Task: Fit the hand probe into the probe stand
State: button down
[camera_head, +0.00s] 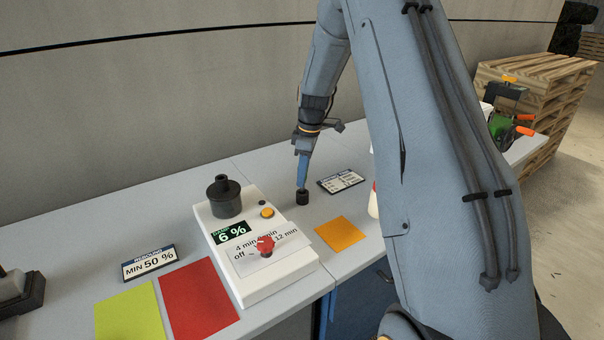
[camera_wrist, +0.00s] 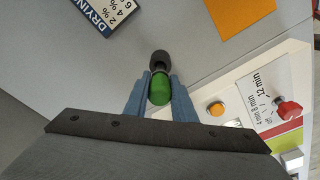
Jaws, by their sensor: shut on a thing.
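My gripper (camera_head: 303,178) points down over the grey bench, between the white device and a small printed sign. In the wrist view my gripper (camera_wrist: 160,76) is shut on the green body of the hand probe (camera_wrist: 160,92). The probe's green part does not show in the head view. A small black cylinder (camera_head: 302,198), which looks like the probe stand, is right below the fingertips. It also shows in the wrist view (camera_wrist: 160,59), in line with the probe's far end. I cannot tell whether the probe's end is inside it or only above it.
The white device (camera_head: 279,285) with a black cylinder on top, a "6 %" display and a red knob (camera_head: 266,245) stands left of my gripper. An orange card (camera_head: 340,235) and a drying sign (camera_head: 341,181) lie nearby. Yellow-green and red cards (camera_head: 199,298) lie at the front left.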

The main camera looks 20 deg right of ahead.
jog(key=shift+f+b, duration=0.65)
jog(key=shift+f, duration=0.85)
jog(key=c, duration=1.4)
grip_release()
jog(key=r, duration=0.2)
jog(key=r+b, duration=0.1)
jog(key=r, duration=0.4)
jog(key=shift+s+d+r+b, duration=0.25)
jog(key=shift+d+r+b, duration=0.1)
jog(key=shift+d+b, duration=0.05)
jog(key=s+a+f+m, duration=0.1)
jog(key=s+a+m, duration=0.2)
jog(key=s, duration=0.7)
jog(key=s+a+m, duration=0.4)
jog(key=s+a, duration=0.1)
jog(key=s, duration=0.5)
jog(key=s+a+f+m+h, duration=0.1)
jog(key=s+a+m, duration=0.3)
jog(key=s, duration=0.6)
jog(key=shift+f, duration=0.35)
